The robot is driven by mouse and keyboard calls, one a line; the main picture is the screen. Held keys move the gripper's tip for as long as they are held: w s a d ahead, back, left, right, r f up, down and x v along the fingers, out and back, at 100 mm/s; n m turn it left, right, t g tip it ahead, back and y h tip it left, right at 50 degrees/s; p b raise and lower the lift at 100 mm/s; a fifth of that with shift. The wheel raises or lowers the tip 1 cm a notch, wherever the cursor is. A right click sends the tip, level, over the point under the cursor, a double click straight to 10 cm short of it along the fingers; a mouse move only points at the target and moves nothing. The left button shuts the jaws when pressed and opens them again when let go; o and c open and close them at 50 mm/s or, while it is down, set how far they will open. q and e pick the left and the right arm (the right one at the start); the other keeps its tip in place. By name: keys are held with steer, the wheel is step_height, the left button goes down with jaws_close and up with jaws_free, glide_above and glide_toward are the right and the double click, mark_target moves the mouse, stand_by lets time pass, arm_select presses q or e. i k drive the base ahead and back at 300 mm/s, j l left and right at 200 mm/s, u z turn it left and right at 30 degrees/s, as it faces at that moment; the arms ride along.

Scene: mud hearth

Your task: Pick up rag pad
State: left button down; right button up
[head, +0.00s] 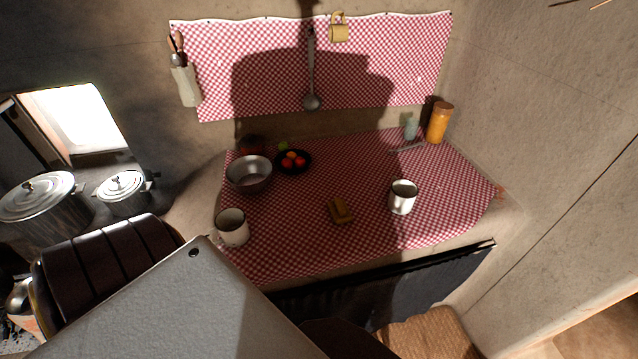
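A second yellow piece (339,31) with a loop hangs at the top of the checked wall cloth (270,75). I cannot tell for sure which of the two is the rag pad. Neither gripper is in view, and nothing is seen touching either yellow piece.
Behind are a metal bowl (249,175), a dark fruit plate (293,162) and an orange jar (439,122). Lidded pots (122,190) stand left. Cloth around the pad is clear.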

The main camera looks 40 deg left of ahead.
mark_target(340, 213)
steer(key=u, duration=1.1)
